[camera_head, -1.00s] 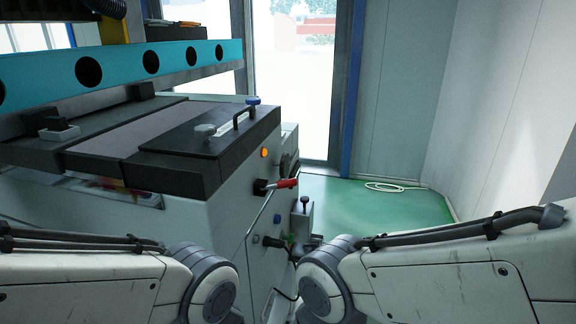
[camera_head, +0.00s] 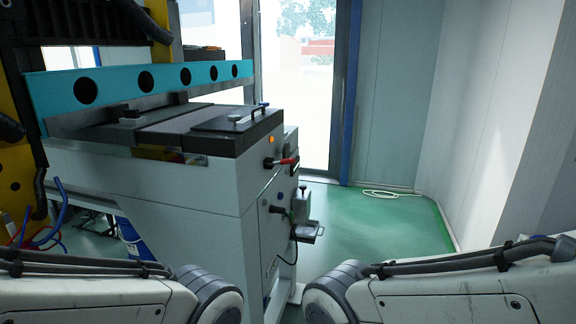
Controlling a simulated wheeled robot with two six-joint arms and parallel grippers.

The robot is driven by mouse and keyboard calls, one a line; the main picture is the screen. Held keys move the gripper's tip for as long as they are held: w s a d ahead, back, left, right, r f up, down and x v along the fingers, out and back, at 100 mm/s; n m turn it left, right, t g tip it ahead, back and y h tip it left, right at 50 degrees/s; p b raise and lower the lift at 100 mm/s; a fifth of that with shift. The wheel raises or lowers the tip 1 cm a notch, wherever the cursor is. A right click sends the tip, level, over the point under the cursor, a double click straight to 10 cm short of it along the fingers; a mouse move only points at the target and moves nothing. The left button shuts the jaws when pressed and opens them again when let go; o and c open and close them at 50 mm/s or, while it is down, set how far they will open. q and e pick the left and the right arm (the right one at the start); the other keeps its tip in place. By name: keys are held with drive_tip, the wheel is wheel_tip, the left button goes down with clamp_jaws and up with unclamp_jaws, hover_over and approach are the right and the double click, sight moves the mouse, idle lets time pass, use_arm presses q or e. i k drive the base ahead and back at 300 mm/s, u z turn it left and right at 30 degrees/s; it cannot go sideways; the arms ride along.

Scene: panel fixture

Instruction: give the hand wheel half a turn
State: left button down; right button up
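No hand wheel shows clearly. A dark part (camera_head: 294,168) on the right side of the grey machine (camera_head: 205,190), seen edge-on behind a red-handled lever (camera_head: 281,162), may be its rim; I cannot tell. The lever sticks out to the right below an orange lamp.
A small box with a knob (camera_head: 302,202) and a tray (camera_head: 308,231) stick out from the machine's right side. Green floor (camera_head: 370,225) lies open to the right, with a coiled white hose (camera_head: 390,193) by the wall. Blue hoses (camera_head: 52,215) hang at left.

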sight(286, 149)
drive_tip(key=z, duration=1.3)
drive_tip(key=i, duration=1.4)
drive_tip(key=u, duration=0.9)
drive_tip(key=i, duration=0.45)
drive_tip(key=u, duration=0.45)
